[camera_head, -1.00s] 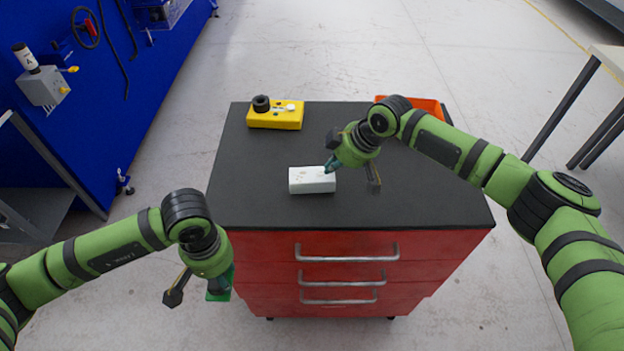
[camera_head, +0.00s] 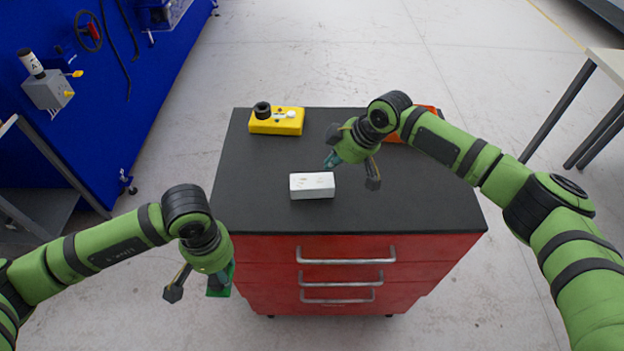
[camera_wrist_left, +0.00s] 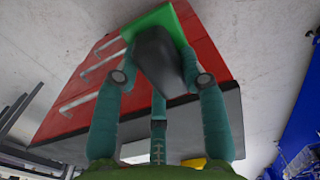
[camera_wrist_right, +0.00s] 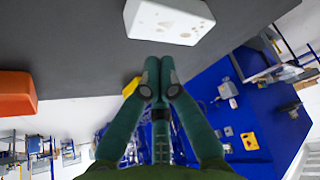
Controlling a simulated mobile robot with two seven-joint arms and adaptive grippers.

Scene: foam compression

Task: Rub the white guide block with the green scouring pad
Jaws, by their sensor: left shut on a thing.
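The white guide block (camera_head: 312,186) lies flat on the dark cabinet top (camera_head: 250,210), with small marks on its upper face. It also shows at the top of the right wrist view (camera_wrist_right: 168,20). My right gripper (camera_head: 330,162) is just behind the block's right end, fingertips together and empty, apparently slightly apart from it. My left gripper (camera_wrist_left: 160,78) is shut on the green scouring pad (camera_wrist_left: 168,18), gripping its dark grey body. In the head view the pad (camera_head: 219,291) hangs beside the cabinet's front left corner, mostly hidden by the gripper.
A yellow box (camera_head: 276,121) with a black knob stands at the back left of the top. An orange-red bin (camera_head: 428,110) is at the back right, partly behind my right arm. Red drawers (camera_head: 350,262) with handles face me. The top's front right is clear.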

